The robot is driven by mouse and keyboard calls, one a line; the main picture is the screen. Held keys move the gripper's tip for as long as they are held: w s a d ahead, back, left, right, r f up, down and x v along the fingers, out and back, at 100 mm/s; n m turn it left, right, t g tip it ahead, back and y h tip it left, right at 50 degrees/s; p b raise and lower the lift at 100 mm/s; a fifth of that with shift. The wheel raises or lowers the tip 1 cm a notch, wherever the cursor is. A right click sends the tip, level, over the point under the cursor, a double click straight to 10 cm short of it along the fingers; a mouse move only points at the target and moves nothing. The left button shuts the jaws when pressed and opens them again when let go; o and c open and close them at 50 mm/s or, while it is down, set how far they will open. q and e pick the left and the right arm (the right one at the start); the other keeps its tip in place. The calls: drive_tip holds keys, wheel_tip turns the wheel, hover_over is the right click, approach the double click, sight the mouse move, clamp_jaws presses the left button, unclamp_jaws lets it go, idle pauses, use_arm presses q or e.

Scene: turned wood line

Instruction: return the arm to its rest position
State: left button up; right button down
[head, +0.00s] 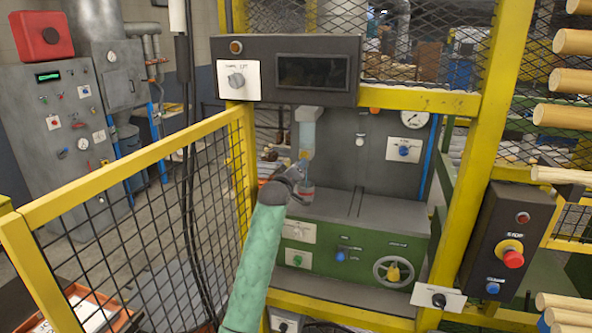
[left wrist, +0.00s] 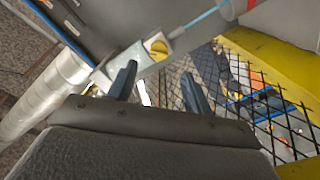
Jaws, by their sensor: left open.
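My left arm, in a green sleeve, reaches up from the bottom of the head view. My left gripper (head: 300,188) is at its end, in front of the green machine (head: 322,262) and below a pale vertical spindle-like part (head: 306,135). My right gripper is in neither view.
A yellow mesh fence (head: 130,165) stands left of my arm, and a yellow post (head: 480,150) stands to the right. A dark control box (head: 290,70) overhangs the machine. A stop-button box (head: 508,240) and wooden rods (head: 567,80) are at right. Yellow framing (left wrist: 280,40) shows in the wrist view.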

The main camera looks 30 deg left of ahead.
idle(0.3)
